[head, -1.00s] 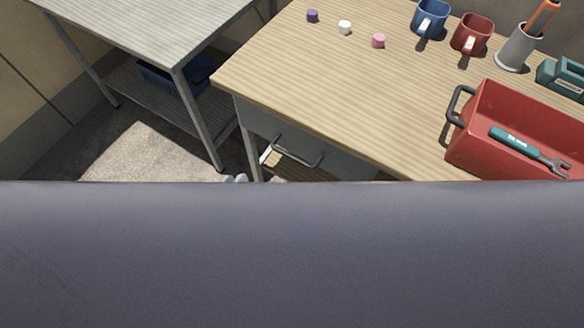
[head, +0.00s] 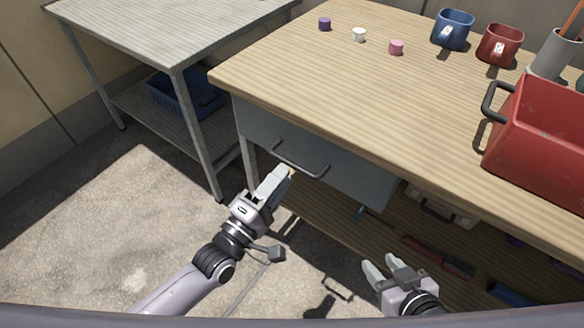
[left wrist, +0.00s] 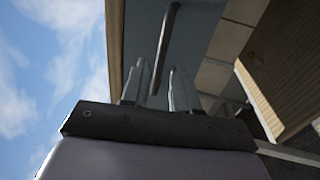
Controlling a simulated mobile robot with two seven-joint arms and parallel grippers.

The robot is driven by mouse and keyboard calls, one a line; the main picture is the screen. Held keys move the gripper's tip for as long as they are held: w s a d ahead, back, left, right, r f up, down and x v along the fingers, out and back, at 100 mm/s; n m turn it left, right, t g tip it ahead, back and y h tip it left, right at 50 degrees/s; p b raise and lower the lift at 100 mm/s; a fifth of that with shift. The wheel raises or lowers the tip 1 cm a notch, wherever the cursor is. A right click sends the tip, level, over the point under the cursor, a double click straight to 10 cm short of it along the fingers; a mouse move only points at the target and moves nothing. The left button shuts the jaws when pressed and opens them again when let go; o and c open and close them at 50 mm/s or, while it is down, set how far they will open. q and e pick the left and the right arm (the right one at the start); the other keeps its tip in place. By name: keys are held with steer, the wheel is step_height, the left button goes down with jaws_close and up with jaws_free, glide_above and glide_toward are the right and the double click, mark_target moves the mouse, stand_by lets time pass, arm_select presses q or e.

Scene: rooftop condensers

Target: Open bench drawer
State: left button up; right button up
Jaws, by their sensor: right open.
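The bench drawer (head: 345,172) has a grey front under the left end of the wooden bench top and looks closed. Its dark bar handle (head: 300,163) shows on that front. My left gripper (head: 275,182) is just below the handle's left part. In the left wrist view, the left gripper's (left wrist: 158,88) two fingers are apart. The handle (left wrist: 163,50) runs up the picture, its near end appearing in the gap between them; I cannot tell whether they touch it. My right gripper (head: 375,268) is lower right, open and empty, away from the drawer.
The bench top (head: 350,80) carries small purple, white and pink pieces, a blue mug (head: 452,30), a red mug (head: 499,45) and a red toolbox (head: 545,135). A grey table (head: 160,25) stands left. The floor (head: 120,230) in front is clear. A lower shelf holds items.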

mark_target(291, 167)
arm_select(q)
steer(key=x, duration=0.4)
steer(key=shift+w+d, duration=0.15)
steer(key=shift+w, duration=0.15)
arm_select(e)
steer(key=shift+w+a+r, duration=0.1)
steer(key=shift+a, duration=0.15)
arm_select(q)
jaws_close()
steer(key=r+p+v, duration=0.2)
steer(key=p+v, duration=0.1)
steer(key=v, duration=0.9)
steer(key=r+p+v, duration=0.3)
steer(key=p+v, duration=0.1)
steer(key=v, duration=0.9)
steer(key=shift+s+a, duration=0.45)
steer(key=shift+s, duration=0.1)
arm_select(e)
steer(key=shift+g, duration=0.3)
steer(key=r, duration=0.1)
steer(key=d+r, duration=0.1)
steer(key=s+r, duration=0.1)
steer(key=r, duration=0.1)
steer(key=shift+d+r, duration=0.1)
steer(key=shift+d, duration=0.25)
arm_select(q)
jaws_free()
